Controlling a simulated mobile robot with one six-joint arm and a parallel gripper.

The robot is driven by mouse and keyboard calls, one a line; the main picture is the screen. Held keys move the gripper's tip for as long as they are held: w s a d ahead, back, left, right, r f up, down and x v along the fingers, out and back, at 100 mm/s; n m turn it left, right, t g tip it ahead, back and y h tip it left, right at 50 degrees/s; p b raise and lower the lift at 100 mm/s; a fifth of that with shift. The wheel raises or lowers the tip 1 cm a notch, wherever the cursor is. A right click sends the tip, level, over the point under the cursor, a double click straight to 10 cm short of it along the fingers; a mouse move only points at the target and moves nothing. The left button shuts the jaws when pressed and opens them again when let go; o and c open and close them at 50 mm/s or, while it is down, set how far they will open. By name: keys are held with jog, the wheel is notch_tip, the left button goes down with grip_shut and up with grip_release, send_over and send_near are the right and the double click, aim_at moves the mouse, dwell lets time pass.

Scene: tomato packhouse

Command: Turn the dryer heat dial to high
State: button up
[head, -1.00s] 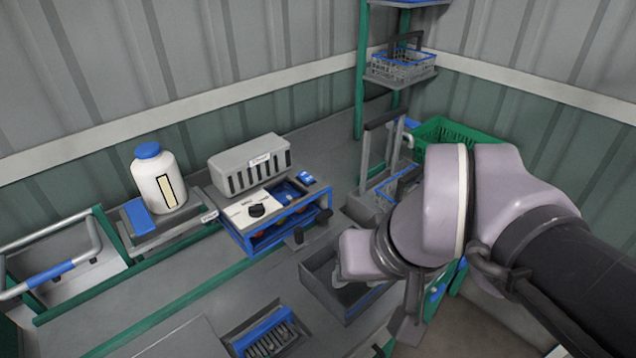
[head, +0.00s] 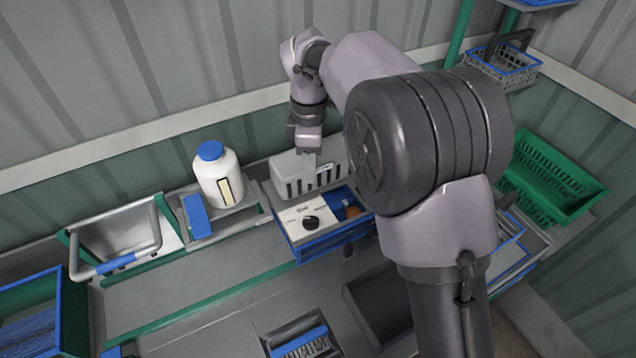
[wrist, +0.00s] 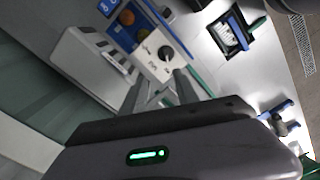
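The dryer (head: 333,237) is a blue-framed unit with a white top panel and a grey slotted housing (head: 283,179) behind it. Its heat dial (head: 311,222) is a black round knob on the white panel. The panel's lettering and the dial's setting are too small to read. My gripper (head: 308,172) points down over the slotted housing, behind the dial and apart from it. In the wrist view the dial (wrist: 165,53) shows beyond my two fingers (wrist: 160,88), which are spread with nothing between them. Part of the dryer's right side is hidden by my arm in the head view.
A white bottle with a blue cap (head: 219,178) and a blue block (head: 197,215) stand left of the dryer. A green crate (head: 550,180) is at the right. A grey bin (head: 378,312) and a brush-like tray (head: 300,338) lie in front.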

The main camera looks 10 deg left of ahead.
aim_at(311, 218)
jog(key=f+b, duration=0.1)
jog(key=f, duration=0.4)
jog(key=s+f+b, duration=0.1)
jog(key=f, duration=0.5)
jog(key=s+f+b, duration=0.1)
jog(key=f+b, duration=0.1)
jog(key=f, duration=0.3)
jog(key=shift+f, duration=0.35)
jog(key=shift+r, duration=0.1)
grip_shut()
